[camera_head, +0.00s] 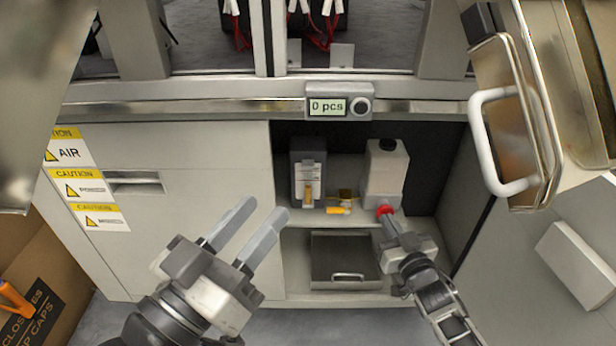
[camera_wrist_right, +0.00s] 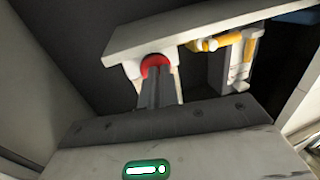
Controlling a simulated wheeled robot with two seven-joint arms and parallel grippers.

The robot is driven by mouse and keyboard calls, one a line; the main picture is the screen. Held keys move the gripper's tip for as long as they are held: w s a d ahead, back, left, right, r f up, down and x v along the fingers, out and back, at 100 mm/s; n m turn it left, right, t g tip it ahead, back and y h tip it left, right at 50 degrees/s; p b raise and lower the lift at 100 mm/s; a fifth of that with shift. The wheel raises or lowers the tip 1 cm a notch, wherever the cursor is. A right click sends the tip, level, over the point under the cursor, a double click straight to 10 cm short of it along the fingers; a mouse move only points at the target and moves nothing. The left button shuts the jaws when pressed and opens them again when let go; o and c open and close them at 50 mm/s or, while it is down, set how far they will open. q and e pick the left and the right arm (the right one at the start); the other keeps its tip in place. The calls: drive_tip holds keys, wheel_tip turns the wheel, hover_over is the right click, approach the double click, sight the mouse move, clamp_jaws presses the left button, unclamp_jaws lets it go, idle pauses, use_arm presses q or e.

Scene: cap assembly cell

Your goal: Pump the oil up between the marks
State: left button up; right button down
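A white oil container (camera_head: 387,172) with a dark cap stands in the open cabinet bay. A red knob (camera_head: 385,210) sits low at its front, and it also shows in the right wrist view (camera_wrist_right: 156,66). My right gripper (camera_head: 388,219) points at this knob with its fingers close together. In the wrist view its fingertips (camera_wrist_right: 157,78) reach the knob and seem to touch it. A grey unit (camera_head: 299,172) with a pale, orange-marked front stands left of the container; oil level and marks are too small to read. My left gripper (camera_head: 266,208) is open and empty before the cabinet.
A yellow fitting (camera_head: 340,210) lies between the unit and the container. Below is a grey drawer or tray (camera_head: 345,262) with a handle. A counter (camera_head: 327,107) above reads "0 pcs". A white-handled door (camera_head: 515,135) stands at upper right, a cardboard box (camera_head: 45,295) at lower left.

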drive_tip(key=shift+w+a+r, duration=0.1)
drive_tip(key=shift+w+a, duration=0.05)
drive_tip(key=shift+w, duration=0.05)
idle(0.3)
drive_tip(key=shift+s, duration=0.15)
drive_tip(key=shift+s+p, duration=0.8)
drive_tip(key=shift+s, duration=0.35)
drive_tip(key=shift+d, duration=0.2)
